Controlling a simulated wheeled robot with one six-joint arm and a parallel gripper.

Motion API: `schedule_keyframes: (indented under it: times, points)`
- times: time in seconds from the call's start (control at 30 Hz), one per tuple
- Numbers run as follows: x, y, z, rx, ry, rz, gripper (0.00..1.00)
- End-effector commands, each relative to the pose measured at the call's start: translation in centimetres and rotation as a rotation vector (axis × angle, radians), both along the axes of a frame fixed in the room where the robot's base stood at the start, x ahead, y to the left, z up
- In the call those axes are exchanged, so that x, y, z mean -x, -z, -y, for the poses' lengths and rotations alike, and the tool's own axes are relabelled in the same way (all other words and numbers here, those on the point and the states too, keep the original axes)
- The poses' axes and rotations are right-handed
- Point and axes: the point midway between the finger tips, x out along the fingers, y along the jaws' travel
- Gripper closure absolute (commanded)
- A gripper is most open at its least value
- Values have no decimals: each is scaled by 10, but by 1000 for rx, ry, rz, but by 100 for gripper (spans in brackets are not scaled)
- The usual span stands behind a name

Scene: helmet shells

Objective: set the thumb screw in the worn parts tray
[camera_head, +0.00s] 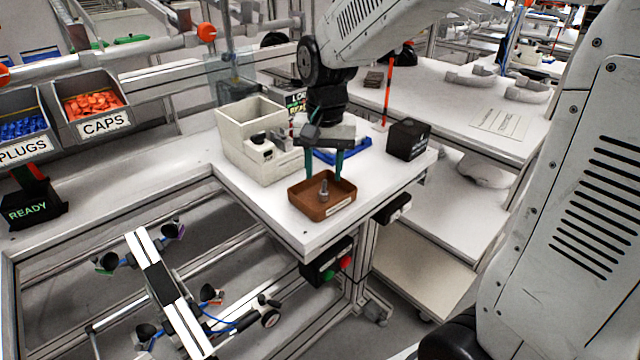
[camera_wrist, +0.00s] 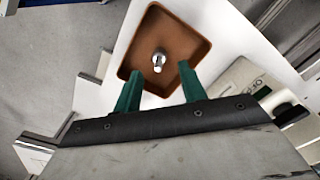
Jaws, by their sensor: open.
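The worn parts tray (camera_head: 309,205) is a brown, shallow square tray on the white table, near its front corner. The thumb screw (camera_head: 324,189) is a small grey metal piece inside it. In the wrist view the screw (camera_wrist: 159,61) is near the middle of the tray (camera_wrist: 186,38), apart from the walls. My gripper (camera_head: 324,178) points down over the tray with its green fingers spread. In the wrist view the fingers (camera_wrist: 159,80) are wide apart and nothing is between them; the screw shows beyond the tips.
A cream bin (camera_head: 240,145) stands behind the tray at the left. A blue tray (camera_head: 350,152) lies behind my gripper, and a black box (camera_head: 408,139) stands at the right. The table's front edge is close to the tray. Bins of plugs and caps (camera_head: 92,105) stand far left.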

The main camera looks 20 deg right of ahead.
Motion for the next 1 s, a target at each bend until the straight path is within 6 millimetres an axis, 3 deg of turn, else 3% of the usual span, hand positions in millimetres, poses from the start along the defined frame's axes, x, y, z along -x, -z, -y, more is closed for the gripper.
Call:
schedule_keyframes:
  times: [0.1, 0.3, 0.63, 0.77, 1.0]
  points:
    - [0, -28, 0, 0, 0, 4, 59]
    - [0, -61, 1, 0, 0, 2, 59]
    - [10, -78, 3, 1, -16, 4, 59]
    - [47, -86, 9, 5, -88, 25, 59]
    - [152, -82, 22, 26, -319, 76, 59]
